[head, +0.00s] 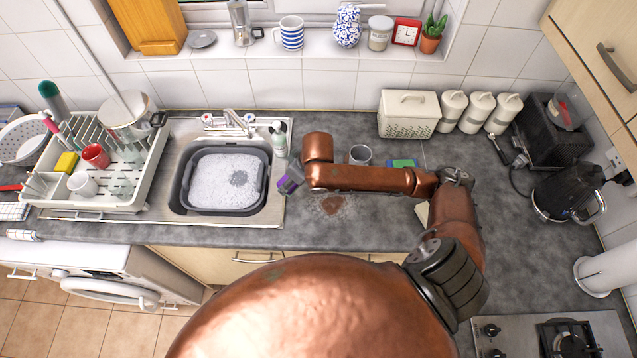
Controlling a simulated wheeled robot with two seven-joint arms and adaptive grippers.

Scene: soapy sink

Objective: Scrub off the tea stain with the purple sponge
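The tea stain (332,204) is a brown patch with pale foam specks around it, on the grey worktop just right of the sink. My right arm reaches in from the right above the worktop. Its gripper (290,178) is left of the stain, by the sink's right edge, and is shut on the purple sponge (283,184). Only small purple parts of the sponge show; the fingers hide the rest. It appears to be above the surface, but the exact height cannot be told. My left gripper is out of view.
The sink holds a grey basin (184,196) of suds. A soap bottle (279,139) stands behind my gripper. A grey mug (360,154) and a green-and-blue sponge (402,163) are behind my arm. A dish rack (140,200) is at left. The worktop around the stain is mostly clear.

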